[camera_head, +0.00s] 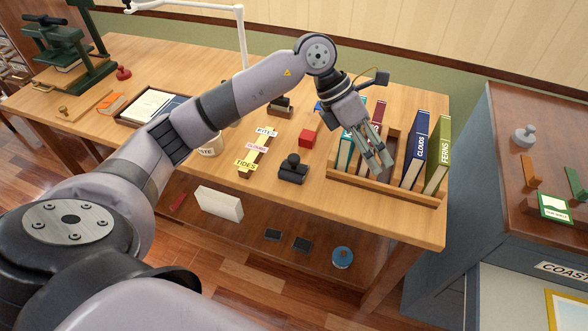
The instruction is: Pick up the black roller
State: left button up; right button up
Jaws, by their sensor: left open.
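My left gripper (379,165) is open, its fingers pointing down over the wooden book rack (380,188). I see nothing between its fingers. A small black object (292,170) with a rounded knob sits on the table left of the gripper, apart from it; I cannot tell if it is the black roller. My right gripper is not in view.
The rack holds upright books, including a blue one (415,150) and a green one (438,155). A red block (307,137) and word labels (257,149) lie left of it. A paste jar (209,146) is partly behind my arm. A cabinet (500,130) stands right.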

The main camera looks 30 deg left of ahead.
pick_arm(q)
jog(key=a+r+n+g+y, duration=0.2)
jog(key=a+y, duration=0.5)
jog(key=a, duration=1.1)
jog(key=t, duration=0.1)
send_over(294, 157)
jog(key=f, duration=1)
jog(key=shift+d+f, duration=0.1)
jog(key=shift+d, duration=0.2)
jog(key=f, duration=0.1)
jog(key=f+p, duration=0.1)
jog(key=f, duration=0.3)
jog(key=shift+a+f+p, duration=0.2)
jog(key=shift+a+p, duration=0.1)
jog(key=shift+p, duration=0.1)
jog(key=shift+f, duration=0.4)
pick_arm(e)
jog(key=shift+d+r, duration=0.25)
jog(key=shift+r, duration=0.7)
pick_arm(q)
jog(key=c, duration=1.1)
grip_shut()
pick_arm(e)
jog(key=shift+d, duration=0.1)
